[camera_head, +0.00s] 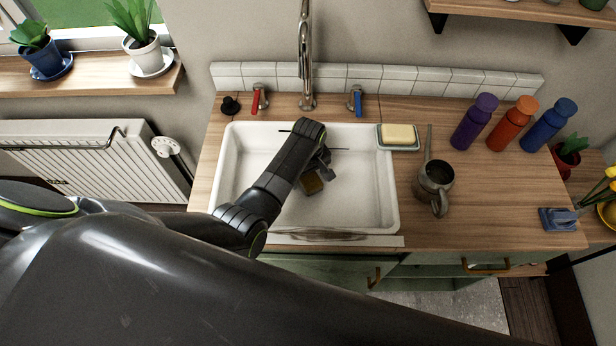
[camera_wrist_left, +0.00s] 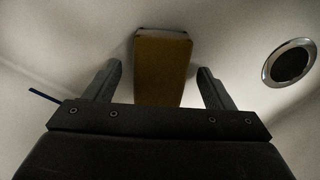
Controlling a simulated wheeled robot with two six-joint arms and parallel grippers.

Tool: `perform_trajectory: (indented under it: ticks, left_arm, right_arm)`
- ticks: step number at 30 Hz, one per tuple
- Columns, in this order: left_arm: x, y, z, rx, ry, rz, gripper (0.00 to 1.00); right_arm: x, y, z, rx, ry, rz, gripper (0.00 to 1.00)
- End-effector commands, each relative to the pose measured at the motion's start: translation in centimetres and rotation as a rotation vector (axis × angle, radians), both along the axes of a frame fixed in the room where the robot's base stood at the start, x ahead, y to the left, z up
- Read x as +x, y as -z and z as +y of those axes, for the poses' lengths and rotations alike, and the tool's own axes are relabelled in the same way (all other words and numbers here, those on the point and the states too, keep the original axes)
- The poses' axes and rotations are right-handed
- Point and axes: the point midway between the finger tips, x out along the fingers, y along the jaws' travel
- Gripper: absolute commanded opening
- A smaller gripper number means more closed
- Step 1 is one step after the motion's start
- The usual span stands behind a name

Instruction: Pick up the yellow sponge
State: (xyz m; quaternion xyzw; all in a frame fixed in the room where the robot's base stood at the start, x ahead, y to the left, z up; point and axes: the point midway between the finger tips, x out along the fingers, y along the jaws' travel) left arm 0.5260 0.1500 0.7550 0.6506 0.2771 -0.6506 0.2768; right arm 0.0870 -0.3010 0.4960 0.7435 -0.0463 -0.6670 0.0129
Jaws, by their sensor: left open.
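The yellow sponge (camera_head: 312,183) lies in the white sink (camera_head: 388,190), partly hidden by my left arm in the head view. In the left wrist view the sponge (camera_wrist_left: 162,70) looks dark yellow in shade and lies between and beyond the two fingers. My left gripper (camera_head: 322,168) is inside the sink, pointing down beside the sponge. In the left wrist view the left gripper (camera_wrist_left: 160,85) is open, one finger on each side of the sponge, with a gap on both sides. My right gripper is not in view.
The drain (camera_wrist_left: 290,63) is right of the sponge in the wrist view. A tall faucet (camera_head: 305,60) rises behind the sink. A pale yellow soap bar (camera_head: 398,134) sits on a dish at right. A metal pitcher (camera_head: 434,182) and several bottles (camera_head: 512,125) stand on the counter.

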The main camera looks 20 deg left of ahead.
Motion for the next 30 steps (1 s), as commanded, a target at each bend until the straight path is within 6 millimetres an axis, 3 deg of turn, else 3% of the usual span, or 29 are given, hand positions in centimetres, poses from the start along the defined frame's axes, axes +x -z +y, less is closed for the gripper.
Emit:
perform_trajectory:
  ticks: [2, 14, 23, 30]
  left_arm:
    - [0.0, 0.0, 0.0, 0.000, 0.000, 0.000, 0.76]
    - [0.0, -0.1, 0.0, 0.000, 0.000, 0.000, 0.24]
    - [0.1, -0.6, 0.0, -0.001, 0.001, -0.002, 0.23]
    - [0.2, -4.1, -0.1, -0.002, 0.001, -0.006, 0.23]
  right_arm:
    - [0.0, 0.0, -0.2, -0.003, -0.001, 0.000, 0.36]
    - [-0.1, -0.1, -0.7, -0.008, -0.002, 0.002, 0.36]
    - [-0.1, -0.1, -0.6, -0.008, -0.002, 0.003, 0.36]
    - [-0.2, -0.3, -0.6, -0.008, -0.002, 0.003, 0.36]
